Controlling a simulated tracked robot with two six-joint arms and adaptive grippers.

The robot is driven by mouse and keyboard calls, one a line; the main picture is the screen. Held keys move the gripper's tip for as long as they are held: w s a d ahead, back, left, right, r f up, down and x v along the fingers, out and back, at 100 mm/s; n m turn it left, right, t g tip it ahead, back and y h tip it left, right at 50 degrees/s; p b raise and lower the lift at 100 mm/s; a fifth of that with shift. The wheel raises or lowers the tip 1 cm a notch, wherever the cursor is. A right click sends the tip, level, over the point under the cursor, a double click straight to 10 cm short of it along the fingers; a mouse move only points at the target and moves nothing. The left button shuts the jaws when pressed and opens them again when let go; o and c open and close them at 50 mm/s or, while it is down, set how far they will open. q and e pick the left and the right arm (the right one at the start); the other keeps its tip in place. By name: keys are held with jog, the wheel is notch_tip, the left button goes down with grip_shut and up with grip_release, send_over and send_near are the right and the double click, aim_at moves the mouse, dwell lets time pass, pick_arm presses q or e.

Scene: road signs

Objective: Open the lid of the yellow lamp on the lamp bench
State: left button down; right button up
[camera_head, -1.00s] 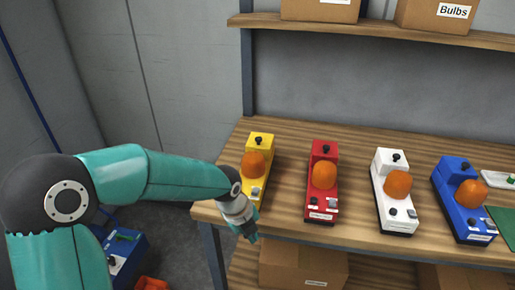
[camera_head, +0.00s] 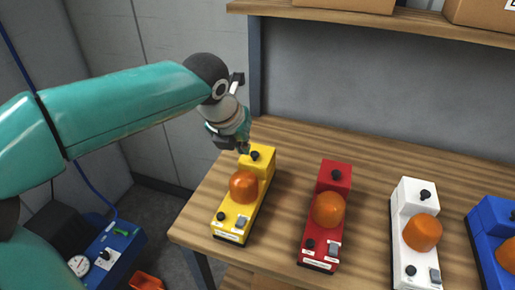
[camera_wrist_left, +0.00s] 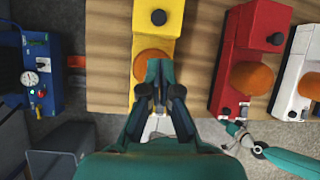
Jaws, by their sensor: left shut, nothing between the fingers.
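The yellow lamp (camera_head: 232,216) stands on the lamp bench (camera_head: 298,160) at the left end of a row of lamps. It has an orange dome (camera_head: 243,187), and a raised yellow box with a black knob (camera_head: 255,156) at its back; the box looks closed. My left gripper (camera_head: 243,149) is shut and empty, just behind and left of the knob; contact cannot be told. In the left wrist view its fingers (camera_wrist_left: 160,66) overlap the orange dome, with the knob (camera_wrist_left: 158,17) beyond them. My right gripper (camera_wrist_left: 236,130) seems to show small at lower right there, its jaws unclear.
A red lamp (camera_head: 321,242), a white lamp (camera_head: 402,245) and a blue lamp (camera_head: 487,238) stand to the right. A shelf (camera_head: 350,22) with boxes hangs above the back. A blue unit (camera_head: 107,252) is on the floor at left. Bare wood lies between the lamps.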

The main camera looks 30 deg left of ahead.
aim_at(253, 165)
pick_arm(q)
jog(key=x, duration=1)
jog(key=shift+a, duration=0.1)
jog(key=shift+r, duration=0.1)
